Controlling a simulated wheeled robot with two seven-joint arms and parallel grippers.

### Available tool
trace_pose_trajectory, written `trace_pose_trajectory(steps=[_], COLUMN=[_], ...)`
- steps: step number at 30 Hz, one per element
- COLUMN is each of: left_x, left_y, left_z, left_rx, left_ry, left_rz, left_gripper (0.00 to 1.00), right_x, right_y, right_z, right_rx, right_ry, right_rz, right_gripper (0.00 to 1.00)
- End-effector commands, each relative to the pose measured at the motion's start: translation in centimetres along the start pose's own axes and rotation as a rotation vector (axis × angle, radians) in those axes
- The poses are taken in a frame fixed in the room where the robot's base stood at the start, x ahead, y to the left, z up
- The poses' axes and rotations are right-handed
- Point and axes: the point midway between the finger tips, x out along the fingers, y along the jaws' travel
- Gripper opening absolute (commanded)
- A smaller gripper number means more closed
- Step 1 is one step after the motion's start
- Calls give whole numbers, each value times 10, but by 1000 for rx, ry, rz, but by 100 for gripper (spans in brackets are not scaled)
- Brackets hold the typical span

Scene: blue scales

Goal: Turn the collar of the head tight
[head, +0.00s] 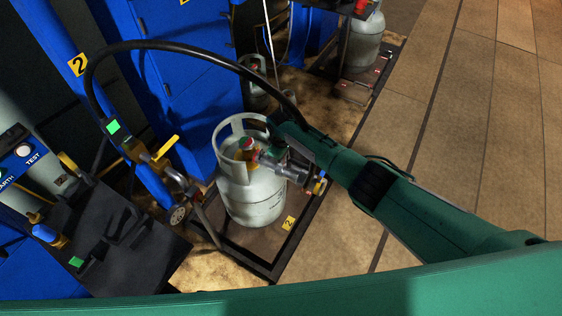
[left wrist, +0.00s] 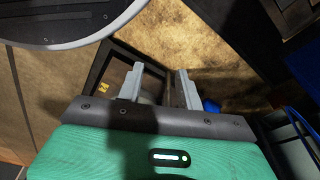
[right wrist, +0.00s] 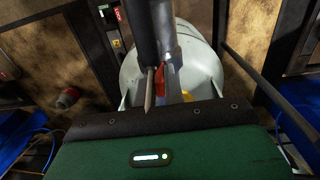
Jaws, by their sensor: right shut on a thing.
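A pale grey gas cylinder (head: 252,195) stands upright on the scale platform in the head view, with a guard ring around its top. The grey metal head (head: 275,165) lies sideways at the cylinder's valve, beside a red and yellow part. My right gripper (head: 290,168) comes in from the right and is shut on the head. In the right wrist view its fingers (right wrist: 156,85) are close together above the cylinder (right wrist: 190,70). They hide most of the collar, so I cannot tell how tight it is. My left gripper (left wrist: 160,85) is open and empty in the left wrist view.
A black hose (head: 190,47) arches over the cylinder from the blue post marked 2 (head: 80,65). The scale frame (head: 280,260) surrounds the cylinder's base. Another cylinder (head: 365,40) stands behind. Tiled floor at right is open.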

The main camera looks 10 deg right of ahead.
Motion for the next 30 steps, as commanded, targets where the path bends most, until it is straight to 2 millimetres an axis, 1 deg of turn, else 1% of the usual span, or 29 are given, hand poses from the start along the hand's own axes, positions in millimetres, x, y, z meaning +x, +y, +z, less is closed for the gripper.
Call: trace_pose_trajectory(steps=[4, 9, 20, 21, 23, 24, 30], left_x=[-9, -15, -16, -16, -16, -16, -16], left_y=[2, 2, 2, 2, 2, 2, 2], left_z=[-7, -11, -11, -11, -11, -11, -11], left_rx=[-2, -3, -3, -3, -3, -3, -2], left_ry=[2, 2, 1, 1, 2, 2, 2], left_rz=[2, 3, 3, 3, 3, 3, 3], left_gripper=[36, 36, 36, 36, 36, 36, 36], right_x=[1, 0, 0, 0, 0, 0, 0], right_y=[2, 3, 3, 3, 3, 3, 3], right_z=[0, 0, 0, 0, 0, 0, 0], right_rx=[1, -1, 0, 0, 0, 0, 0], right_ry=[-1, -1, -1, -1, -1, -1, -1], right_rz=[-29, -43, -45, -45, -45, -45, -44], right_gripper=[0, 0, 0, 13, 24, 32, 33])
